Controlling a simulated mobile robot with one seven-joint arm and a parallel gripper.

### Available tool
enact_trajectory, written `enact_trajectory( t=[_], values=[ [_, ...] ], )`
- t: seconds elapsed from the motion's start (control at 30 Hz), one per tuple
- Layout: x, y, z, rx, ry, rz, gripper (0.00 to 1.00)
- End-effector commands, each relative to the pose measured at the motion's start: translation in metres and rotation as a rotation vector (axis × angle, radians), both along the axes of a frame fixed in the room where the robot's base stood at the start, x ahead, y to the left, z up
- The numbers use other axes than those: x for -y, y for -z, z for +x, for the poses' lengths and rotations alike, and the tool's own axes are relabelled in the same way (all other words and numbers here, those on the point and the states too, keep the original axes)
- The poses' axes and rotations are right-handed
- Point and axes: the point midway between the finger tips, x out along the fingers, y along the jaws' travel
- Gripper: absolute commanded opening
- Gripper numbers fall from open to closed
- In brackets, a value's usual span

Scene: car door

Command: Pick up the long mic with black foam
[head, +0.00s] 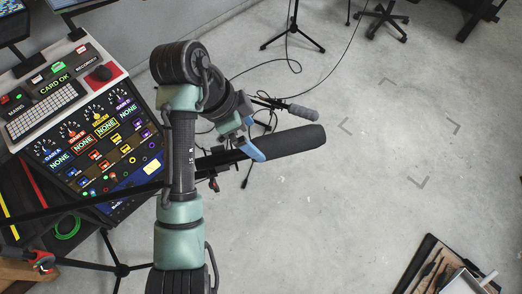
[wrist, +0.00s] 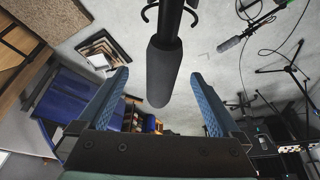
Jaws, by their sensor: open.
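The long mic with black foam (head: 288,141) lies level, its foam end pointing right in the head view. Its thin black rear part runs left behind my arm. In the wrist view its foam (wrist: 166,72) hangs down from the top middle, between my two fingers. My gripper (wrist: 160,78) is open, with one blue finger on each side and a visible gap to the foam. In the head view, my gripper's blue finger (head: 254,151) overlaps the foam's left end; the other finger is hidden. I cannot tell whether it touches the foam.
A smaller grey mic (head: 300,112) on a stand is just beyond the black foam; it also shows in the wrist view (wrist: 229,44). A mixing console (head: 102,140) stands at the left. Cables and a tripod (head: 292,35) are at the back.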

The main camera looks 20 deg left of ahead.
Motion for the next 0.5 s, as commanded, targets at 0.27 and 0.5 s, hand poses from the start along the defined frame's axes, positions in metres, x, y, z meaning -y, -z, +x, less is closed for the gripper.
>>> enact_trajectory(
  t=[0.27, 0.5],
  values=[
    [0.008, 0.025, 0.007, 0.002, -0.001, 0.0, 1.0],
    [0.008, 0.047, 0.011, -0.004, -0.003, -0.002, 1.0]
  ],
)
